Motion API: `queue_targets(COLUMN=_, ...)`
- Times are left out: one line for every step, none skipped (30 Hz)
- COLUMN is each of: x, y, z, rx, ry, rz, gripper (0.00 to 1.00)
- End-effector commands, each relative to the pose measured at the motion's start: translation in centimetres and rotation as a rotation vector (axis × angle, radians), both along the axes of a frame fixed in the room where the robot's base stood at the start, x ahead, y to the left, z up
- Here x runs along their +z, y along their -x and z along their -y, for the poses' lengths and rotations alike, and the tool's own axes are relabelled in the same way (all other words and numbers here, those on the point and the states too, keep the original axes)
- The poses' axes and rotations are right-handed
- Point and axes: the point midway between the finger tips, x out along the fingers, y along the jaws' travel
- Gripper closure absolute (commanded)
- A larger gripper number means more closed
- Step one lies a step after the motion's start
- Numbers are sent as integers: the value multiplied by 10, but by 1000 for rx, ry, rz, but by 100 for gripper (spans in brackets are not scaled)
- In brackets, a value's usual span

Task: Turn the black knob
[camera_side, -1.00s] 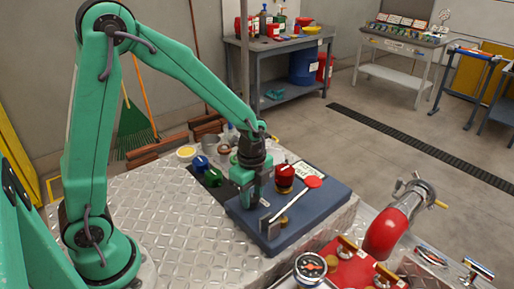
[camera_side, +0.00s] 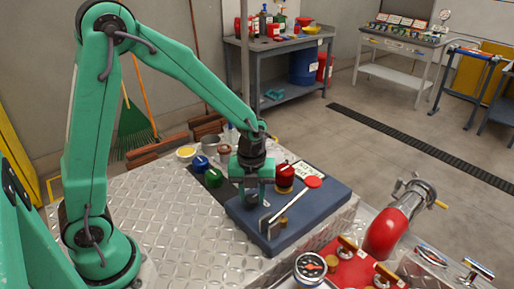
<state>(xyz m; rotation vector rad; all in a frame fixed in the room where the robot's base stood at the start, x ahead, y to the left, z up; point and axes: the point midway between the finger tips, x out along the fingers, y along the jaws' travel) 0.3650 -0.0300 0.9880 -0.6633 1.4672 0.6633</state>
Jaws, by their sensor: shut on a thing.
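My gripper (camera_side: 252,199) points down over the dark blue-grey panel (camera_side: 318,213), at its left part.
On the panel, right of my gripper, are a red knob (camera_side: 285,178) and a lever with a red round end (camera_side: 313,182). Blue (camera_side: 200,163) and green (camera_side: 213,178) items stand left. A red pump with a gauge (camera_side: 310,267) is in front.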

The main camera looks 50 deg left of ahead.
Motion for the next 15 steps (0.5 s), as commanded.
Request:
queue_targets(x=1, y=0, z=0, rx=-20, ry=0, rz=0, gripper=89)
queue_targets(x=1, y=0, z=0, rx=-32, ry=0, rz=0, gripper=89)
queue_targets(x=1, y=0, z=0, rx=-44, ry=0, rz=0, gripper=89)
queue_targets(x=1, y=0, z=0, rx=-52, ry=0, rz=0, gripper=89)
queue_targets(x=1, y=0, z=0, rx=-60, ry=0, rz=0, gripper=89)
queue_targets(x=1, y=0, z=0, rx=-67, ry=0, rz=0, gripper=89)
queue_targets(x=1, y=0, z=0, rx=-71, ry=0, rz=0, gripper=89)
queue_targets(x=1, y=0, z=0, rx=-74, ry=0, rz=0, gripper=89)
queue_targets(x=1, y=0, z=0, rx=-78, ry=0, rz=0, gripper=89)
queue_targets(x=1, y=0, z=0, rx=-80, ry=0, rz=0, gripper=89)
queue_targets(x=1, y=0, z=0, rx=-81, ry=0, rz=0, gripper=89)
queue_targets(x=1, y=0, z=0, rx=-82, ry=0, rz=0, gripper=89)
queue_targets(x=1, y=0, z=0, rx=-82, ry=0, rz=0, gripper=89)
queue_targets(x=1, y=0, z=0, rx=-82, ry=0, rz=0, gripper=89)
queue_targets(x=1, y=0, z=0, rx=-82, ry=0, rz=0, gripper=89)
